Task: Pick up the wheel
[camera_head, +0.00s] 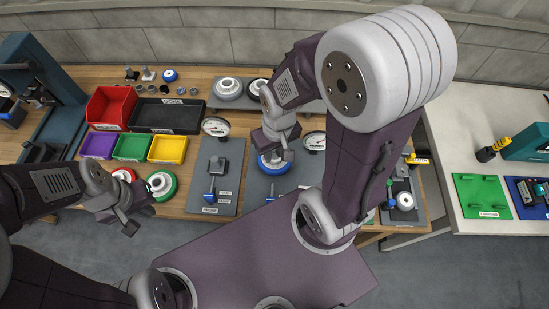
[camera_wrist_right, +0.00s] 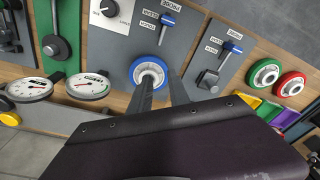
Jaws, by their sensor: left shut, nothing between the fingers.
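A blue-rimmed wheel (camera_head: 265,168) with a white hub sits on a grey panel below my right gripper (camera_head: 275,152), which partly hides it. In the right wrist view the wheel (camera_wrist_right: 148,67) is at the fingertips of my right gripper (camera_wrist_right: 160,82). Its two fingers are visibly apart, one over the wheel's lower part and one by its right side. I cannot tell whether they touch it. A green-rimmed wheel (camera_head: 162,184) and a red-rimmed wheel (camera_head: 125,174) lie at the left near the table's front edge. My left gripper (camera_head: 130,228) is shut and empty, in front of them.
Red (camera_head: 108,105), purple (camera_head: 98,145), green (camera_head: 131,147) and yellow (camera_head: 168,149) bins and a black tray (camera_head: 163,114) stand at the left. A dial gauge (camera_head: 216,127) and a panel with a blue-handled tool (camera_head: 208,190) are beside the wheel. A white table (camera_head: 455,135) is at the right.

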